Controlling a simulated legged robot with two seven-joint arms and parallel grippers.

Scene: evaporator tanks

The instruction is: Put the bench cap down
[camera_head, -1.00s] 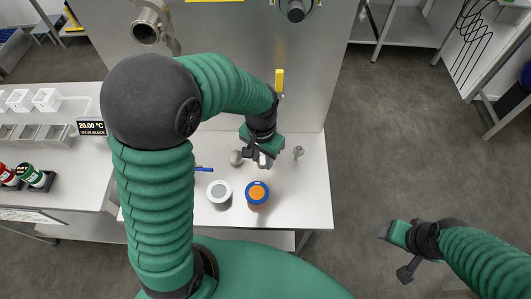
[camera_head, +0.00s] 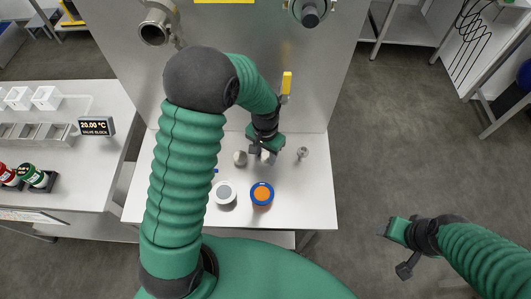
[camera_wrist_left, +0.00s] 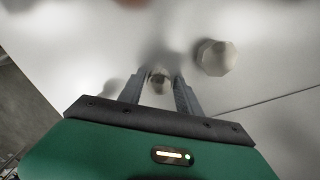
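My left gripper (camera_head: 262,151) is low over the back of the white bench (camera_head: 320,200), pointing down. In the left wrist view its two fingers (camera_wrist_left: 160,84) stand apart, with light gaps beside a small pale piece (camera_wrist_left: 158,77) between their tips. That piece may be the bench cap; the fingers partly hide it, and I cannot tell whether it touches the bench. A grey-beige faceted knob-like piece (camera_head: 240,158) stands just left of the gripper; it also shows in the left wrist view (camera_wrist_left: 215,57). My right gripper (camera_head: 386,231) is off the bench, over the floor, its fingers unclear.
A grey-lidded white jar (camera_head: 223,193) and a blue jar with an orange top (camera_head: 262,193) stand in front of the gripper. A small metal fitting (camera_head: 303,153) stands right of it. The metal tank (camera_head: 235,70) with a yellow-handled valve (camera_head: 286,82) rises behind. The bench's right front is clear.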

